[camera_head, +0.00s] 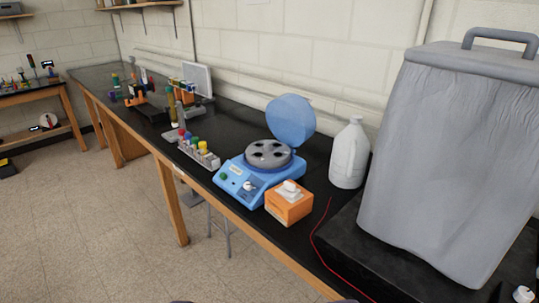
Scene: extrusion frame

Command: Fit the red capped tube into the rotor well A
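The red capped tube (182,133) stands in a light grey rack (209,161) on the black bench, at the far left end of a row with blue, green and yellow caps. The blue centrifuge (236,179) stands right of the rack with its round lid (291,120) raised. Its grey rotor (268,153) shows several dark wells; any letters are too small to read, so I cannot tell which is A. Only dark slivers at the bottom edge may be my gripper; its fingertips and opening are not visible. The rack and centrifuge are well ahead of me.
An orange box (288,204) with white tissue stands in front of the centrifuge. A white jug (349,155) and large grey bin (440,160) are to the right. A red cable (318,240) crosses the bench.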

